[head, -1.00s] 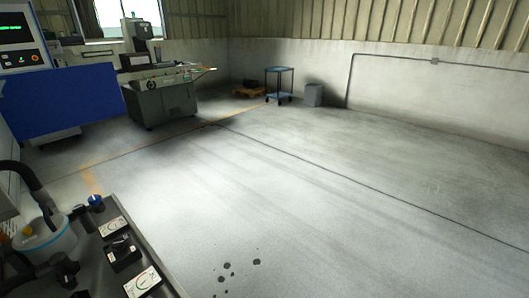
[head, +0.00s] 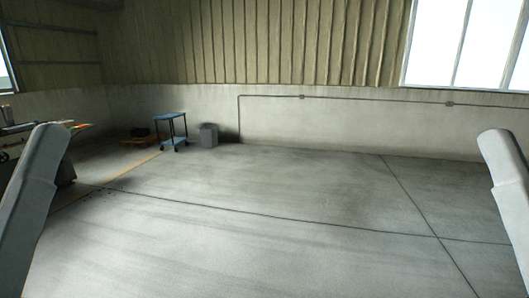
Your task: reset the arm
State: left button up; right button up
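Parts of my two arms show at the picture's edges, pale grey links raised at the far left and the far right of the head view. Neither gripper is in the picture, so I cannot see their fingers or whether they hold anything.
The concrete floor (head: 270,225) ahead is wide and clear. A blue cart (head: 171,130), a grey bin (head: 208,135) and an orange pallet (head: 138,138) with a dark thing on it stand near the back wall. Part of a machine (head: 66,168) shows behind my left arm.

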pick_arm(q)
notch_tip(320, 180, up, 38)
jog(key=m+p, duration=0.1)
jog(key=p, duration=3.7)
jog(key=shift+h, duration=0.3)
jog(key=shift+f, duration=0.1)
